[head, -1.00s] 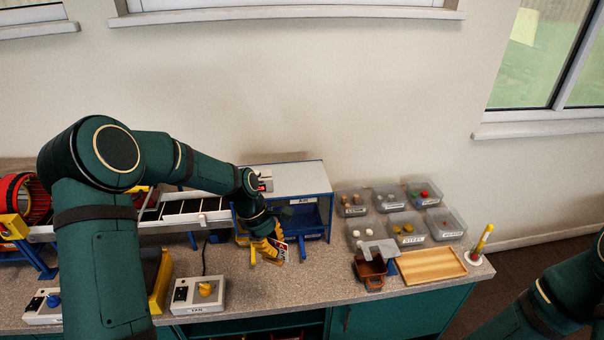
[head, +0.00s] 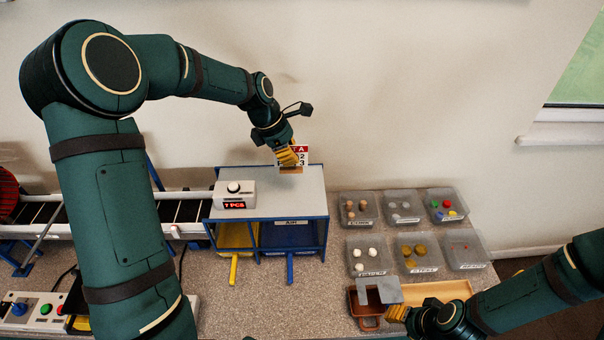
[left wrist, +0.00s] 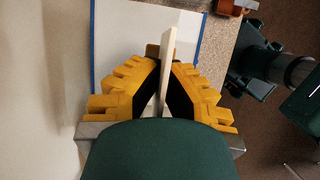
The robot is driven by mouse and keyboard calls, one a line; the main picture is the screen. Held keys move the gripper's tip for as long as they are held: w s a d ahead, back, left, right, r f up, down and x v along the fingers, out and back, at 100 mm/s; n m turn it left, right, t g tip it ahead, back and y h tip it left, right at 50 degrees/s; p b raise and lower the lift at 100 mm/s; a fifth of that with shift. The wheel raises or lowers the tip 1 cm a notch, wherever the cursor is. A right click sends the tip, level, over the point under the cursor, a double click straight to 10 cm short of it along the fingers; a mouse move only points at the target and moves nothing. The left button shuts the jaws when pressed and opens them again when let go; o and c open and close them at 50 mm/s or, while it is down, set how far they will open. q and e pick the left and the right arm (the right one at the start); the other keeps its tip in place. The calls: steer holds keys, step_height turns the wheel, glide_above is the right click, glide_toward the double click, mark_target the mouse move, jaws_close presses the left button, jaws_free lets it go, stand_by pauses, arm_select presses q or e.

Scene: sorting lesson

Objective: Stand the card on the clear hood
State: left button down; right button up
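The clear hood (head: 272,202) is a pale, see-through box top with blue edges, standing over the bins on the counter. The card (head: 303,152), white with red and black print, is upright in my left gripper (head: 290,158) over the hood's back right part. In the left wrist view the card (left wrist: 169,60) shows edge-on between the yellow fingers of my left gripper (left wrist: 163,85), which are shut on it. A brown block (head: 291,170) shows at the card's foot; whether it touches the hood is unclear. My right gripper (head: 397,313) is beside a brown container; its fingertips are partly hidden.
A counter box with a red display (head: 235,196) stands on the hood's left. A yellow bin (head: 236,236) and a blue bin (head: 290,236) sit under it. Several labelled clear tubs, a brown container (head: 367,308) and a wooden tray (head: 440,290) lie to the right. A conveyor is left.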

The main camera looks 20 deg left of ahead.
mark_target(291, 171)
arm_select(q)
steer(key=shift+w+f, duration=0.1)
steer(key=shift+f, duration=0.1)
step_height(291, 171, down, 5)
steer(key=shift+f, duration=2.25)
steer(key=c, duration=1.6)
jaws_free()
steer(key=shift+f+b, duration=0.1)
steer(key=shift+b, duration=0.2)
steer(key=o, duration=0.5)
steer(key=shift+c, duration=0.2)
